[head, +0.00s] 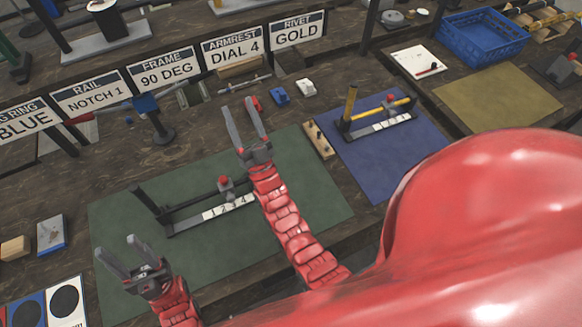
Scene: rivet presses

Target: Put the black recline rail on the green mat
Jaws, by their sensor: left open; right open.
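The black recline rail (180,218) is on the green mat (310,185). It has a dark upright post at its left end, a white strip with numbers, and a red-topped knob. My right arm crosses in front of its right end. My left gripper (114,245) is open and empty, left of the rail and over the mat's left part. My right gripper (237,104) is open, with its fingers pointing beyond the mat's far edge. Nothing shows between its fingers.
A similar rail with yellow parts (385,112) stands on a blue mat (370,160). A small wooden block with pegs (319,140) sits between the mats. Sign cards (165,72) line the back. A blue crate (482,37) and an olive mat (500,95) are at right.

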